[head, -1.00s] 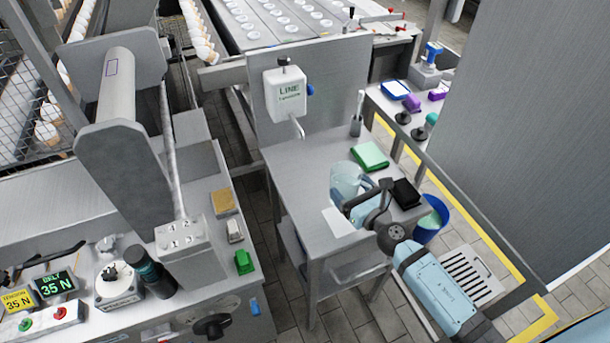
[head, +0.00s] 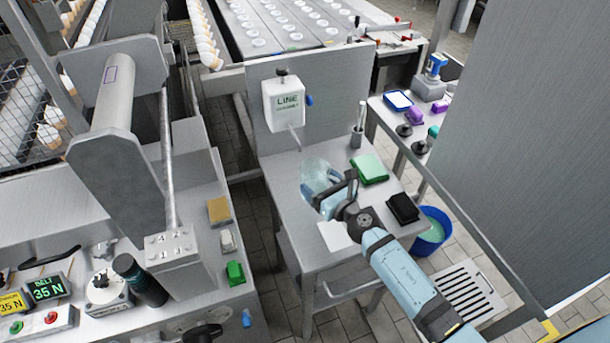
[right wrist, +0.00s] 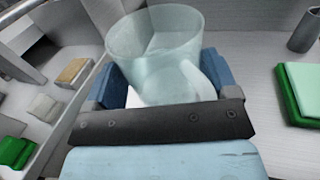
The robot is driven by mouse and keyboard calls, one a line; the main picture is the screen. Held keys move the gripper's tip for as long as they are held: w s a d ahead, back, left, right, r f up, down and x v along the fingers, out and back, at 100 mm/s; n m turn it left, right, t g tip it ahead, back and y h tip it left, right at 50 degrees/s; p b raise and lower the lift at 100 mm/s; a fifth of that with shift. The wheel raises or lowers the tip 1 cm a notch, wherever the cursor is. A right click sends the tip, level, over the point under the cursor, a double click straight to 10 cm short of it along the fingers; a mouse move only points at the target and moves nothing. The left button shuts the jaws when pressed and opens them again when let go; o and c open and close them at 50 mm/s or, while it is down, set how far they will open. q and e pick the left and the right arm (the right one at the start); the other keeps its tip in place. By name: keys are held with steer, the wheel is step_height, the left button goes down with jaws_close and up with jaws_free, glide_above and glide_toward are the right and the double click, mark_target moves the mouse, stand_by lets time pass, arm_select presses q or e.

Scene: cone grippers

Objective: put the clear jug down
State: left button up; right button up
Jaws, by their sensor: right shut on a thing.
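The clear jug (head: 318,176) is at the small grey table, beyond a white sheet. My right gripper (head: 337,193) is shut on the jug. In the right wrist view the see-through jug (right wrist: 155,45) stands upright between the blue fingers of the gripper (right wrist: 160,85). Whether the jug's base touches the tabletop (head: 285,170) I cannot tell. My left gripper is not in view.
A cup with a brush (head: 357,136) stands at the back. The table's left part is clear.

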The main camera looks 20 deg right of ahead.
mark_target(307, 170)
steer(key=x, duration=0.5)
steer(key=shift+w, duration=0.1)
steer(key=shift+x, duration=0.85)
step_height(307, 170, down, 2)
steer(key=shift+f+b, duration=0.25)
steer(key=shift+b, duration=0.9)
steer(key=shift+f, duration=0.5)
steer(key=shift+f+b, duration=0.1)
steer(key=shift+b, duration=0.25)
steer(key=o, duration=1.1)
